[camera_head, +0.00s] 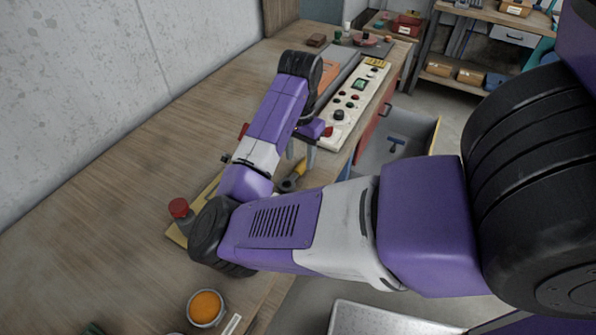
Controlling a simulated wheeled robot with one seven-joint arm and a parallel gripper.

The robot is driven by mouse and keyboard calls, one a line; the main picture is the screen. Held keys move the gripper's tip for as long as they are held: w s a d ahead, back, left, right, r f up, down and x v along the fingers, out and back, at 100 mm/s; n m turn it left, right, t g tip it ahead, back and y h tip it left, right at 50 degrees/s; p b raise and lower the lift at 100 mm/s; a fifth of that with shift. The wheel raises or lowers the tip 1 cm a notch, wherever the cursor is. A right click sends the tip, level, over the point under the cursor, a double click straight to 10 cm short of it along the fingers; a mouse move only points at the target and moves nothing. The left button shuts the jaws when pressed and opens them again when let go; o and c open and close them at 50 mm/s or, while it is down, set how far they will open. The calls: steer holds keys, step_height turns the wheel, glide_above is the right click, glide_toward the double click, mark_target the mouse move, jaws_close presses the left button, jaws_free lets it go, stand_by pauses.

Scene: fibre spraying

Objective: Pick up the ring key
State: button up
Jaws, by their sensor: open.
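My gripper (301,153) hangs below the purple wrist, pointing down near the front edge of the wooden workbench. Its two grey fingertips show apart, with no object visible between them. A tool with a yellow handle and a dark end (291,181) lies just below the fingers in the picture, partly covered by my arm. I cannot tell whether it is the ring key. A small blue tool (394,145) lies in the open grey drawer (420,140) to the right. No other ring key can be made out; my arm hides part of the bench.
A control panel with buttons (350,105) lies right of my arm. A red-capped bottle (181,212) stands on a yellowish board (177,236) at the left. A cup of orange material (206,307) is at the near edge. The wooden workbench (120,185) is clear at left.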

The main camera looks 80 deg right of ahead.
mark_target(299, 168)
steer(key=shift+w+d+f+p, duration=0.15)
steer(key=shift+f+p, duration=0.1)
steer(key=shift+f, duration=1.1)
steer(key=shift+w+d+f+p, duration=0.15)
steer(key=shift+f+p, duration=0.1)
steer(key=shift+f, duration=1.05)
jaws_close()
